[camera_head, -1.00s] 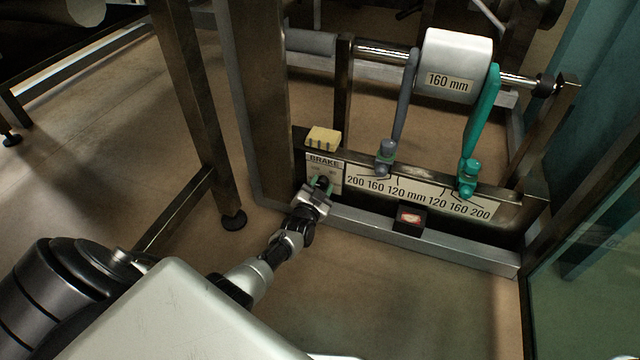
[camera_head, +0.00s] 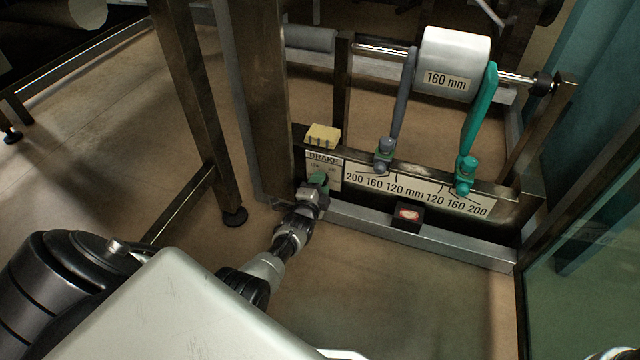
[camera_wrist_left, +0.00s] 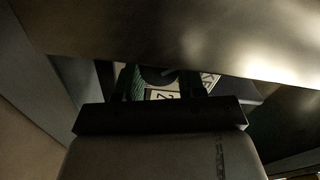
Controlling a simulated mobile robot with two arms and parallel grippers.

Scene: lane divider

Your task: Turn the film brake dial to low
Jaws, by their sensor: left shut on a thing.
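My right gripper is not in view.
A pale yellow ribbed block (camera_head: 322,136) sits on the panel's top edge. A grey lever (camera_head: 400,105) and a green lever (camera_head: 479,120) stand right of the dial, below the white 160 mm roll (camera_head: 453,55). A metal post (camera_head: 262,100) rises close by on the left.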

